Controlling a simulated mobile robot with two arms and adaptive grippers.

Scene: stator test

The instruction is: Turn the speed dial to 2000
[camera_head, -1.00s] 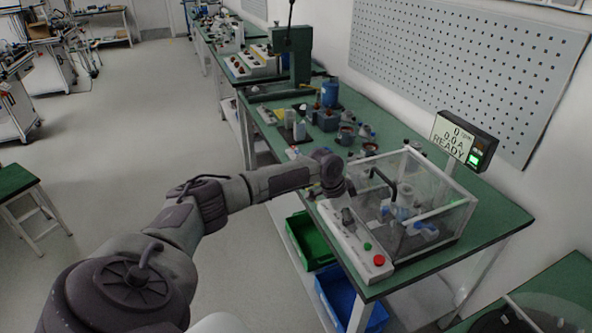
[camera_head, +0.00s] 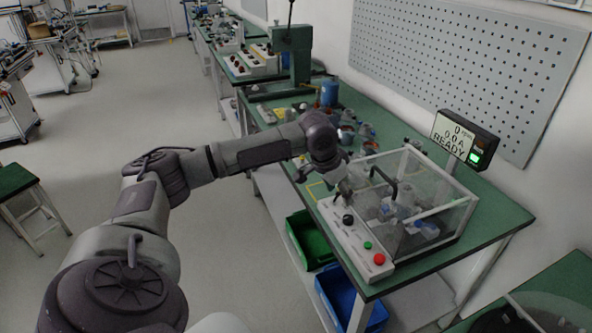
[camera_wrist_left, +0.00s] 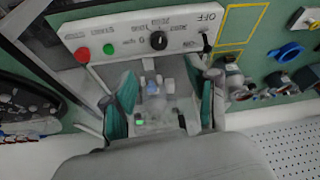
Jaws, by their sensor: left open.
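The speed dial (camera_head: 348,219) is a small black knob on the sloped white control panel (camera_head: 355,238) of the test stand. My left gripper (camera_head: 338,190) is above the panel's far end, apart from the dial. Its two teal-padded fingers (camera_wrist_left: 165,105) are spread with nothing held between them. The display (camera_head: 458,137) reads 0 rpm, 0.0 A and READY. My right gripper is not in view.
A green button (camera_head: 368,245) and a red button (camera_head: 379,259) sit nearer on the panel. A black lever switch (camera_wrist_left: 207,42) stands by the OFF label. A clear guard box (camera_head: 440,205) with a black handle is directly behind the panel. Several parts stand farther along the table.

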